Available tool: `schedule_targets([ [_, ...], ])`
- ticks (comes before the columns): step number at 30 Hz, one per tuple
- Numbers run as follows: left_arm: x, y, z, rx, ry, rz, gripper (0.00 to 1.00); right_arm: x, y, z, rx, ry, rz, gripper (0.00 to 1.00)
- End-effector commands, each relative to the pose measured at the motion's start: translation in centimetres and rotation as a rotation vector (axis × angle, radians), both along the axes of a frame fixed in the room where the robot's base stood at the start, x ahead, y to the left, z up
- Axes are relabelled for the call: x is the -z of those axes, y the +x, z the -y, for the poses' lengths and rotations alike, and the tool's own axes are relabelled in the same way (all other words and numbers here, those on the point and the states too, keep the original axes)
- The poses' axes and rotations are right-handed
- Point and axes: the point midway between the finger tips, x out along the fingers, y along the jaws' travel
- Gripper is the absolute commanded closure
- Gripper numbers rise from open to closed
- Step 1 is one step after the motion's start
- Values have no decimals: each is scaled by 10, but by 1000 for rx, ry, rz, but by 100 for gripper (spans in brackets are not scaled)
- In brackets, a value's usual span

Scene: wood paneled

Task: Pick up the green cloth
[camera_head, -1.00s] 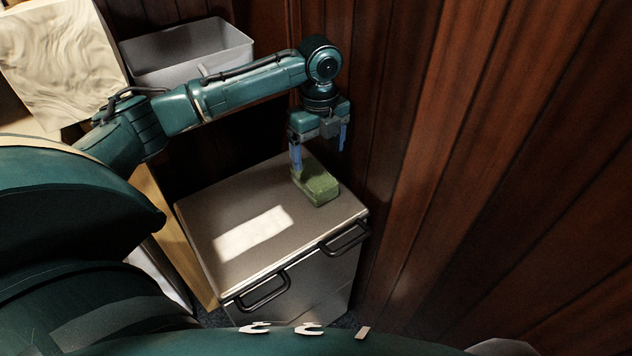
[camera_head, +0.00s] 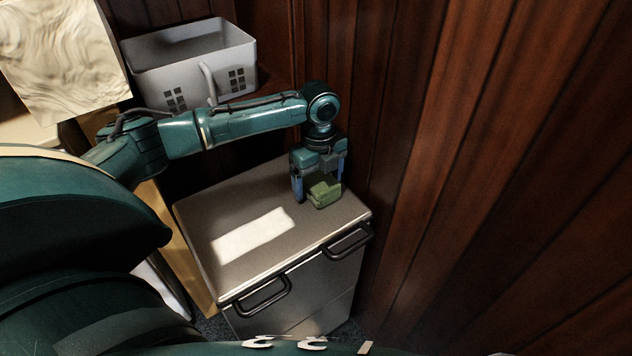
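The green cloth (camera_head: 325,194) is a folded, block-like bundle on the top of a low cabinet (camera_head: 215,215), near its right back corner. My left gripper (camera_head: 319,192) points down over the cloth, its blue-padded fingers apart, one on each side of it. The fingers reach down close to the cabinet top. I cannot tell whether they touch the cloth, and the gripper hides its back part. My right gripper is not in view.
The cabinet has two dark handles (camera_head: 263,292) on its front. A wood-panelled wall (camera_head: 450,180) rises close to the right of the cabinet. A white basket (camera_head: 190,65) stands behind my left arm. The left part of the cabinet top is clear.

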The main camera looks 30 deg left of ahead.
Motion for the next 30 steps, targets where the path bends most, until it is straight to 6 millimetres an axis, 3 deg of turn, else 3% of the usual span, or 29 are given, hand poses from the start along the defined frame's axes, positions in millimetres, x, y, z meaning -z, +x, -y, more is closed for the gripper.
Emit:
schedule_targets([
  [16,-1,0,0,0,0,0,64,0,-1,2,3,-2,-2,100],
  [24,-4,0,0,0,0,1,65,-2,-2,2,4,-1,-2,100],
  [30,-37,1,0,0,-2,5,65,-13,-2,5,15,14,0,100],
])
